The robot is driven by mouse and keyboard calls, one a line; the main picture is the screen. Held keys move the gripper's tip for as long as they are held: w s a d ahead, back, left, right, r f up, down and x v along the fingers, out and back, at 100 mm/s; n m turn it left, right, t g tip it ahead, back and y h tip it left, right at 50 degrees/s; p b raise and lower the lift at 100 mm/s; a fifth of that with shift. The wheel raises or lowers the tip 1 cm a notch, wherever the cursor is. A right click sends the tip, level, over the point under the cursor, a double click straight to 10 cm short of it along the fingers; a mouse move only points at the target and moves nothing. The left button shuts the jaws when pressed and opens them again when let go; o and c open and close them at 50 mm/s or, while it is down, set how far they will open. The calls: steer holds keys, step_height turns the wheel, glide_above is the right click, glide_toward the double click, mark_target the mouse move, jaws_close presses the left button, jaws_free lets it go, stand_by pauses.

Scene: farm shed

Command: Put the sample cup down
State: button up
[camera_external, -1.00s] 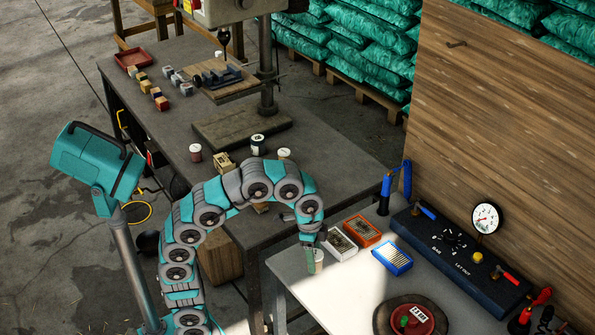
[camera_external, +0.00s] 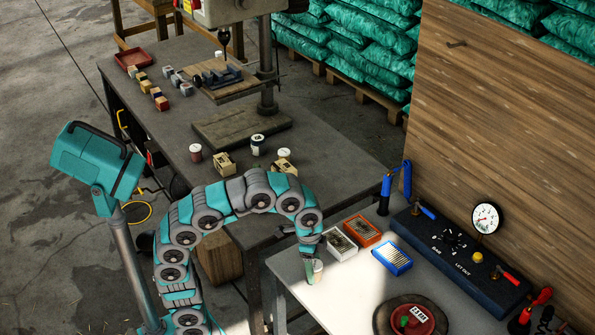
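The sample cup (camera_external: 318,270) is small and pale, with its left side covered by my gripper. It is at the left part of the light-topped table (camera_external: 290,275). My gripper (camera_external: 312,268) points down, with its fingers at the cup, and appears shut on it. The cup looks upright. I cannot tell whether its base touches the tabletop. The far finger is hidden.
An open box (camera_external: 341,244), an orange box (camera_external: 362,232) and a blue box (camera_external: 392,258) lie right of the cup. Several cups and blocks stand on the dark bench (camera_external: 330,165).

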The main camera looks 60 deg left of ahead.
mark_target(314, 263)
steer(key=o, duration=0.3)
steer(key=r, duration=0.6)
steer(key=shift+s+a, duration=0.15)
steer(key=shift+a, duration=0.1)
steer(key=shift+s+a+r, duration=0.1)
steer(key=shift+s+r, duration=0.05)
steer(key=shift+r, duration=0.7)
steer(key=shift+o, duration=0.2)
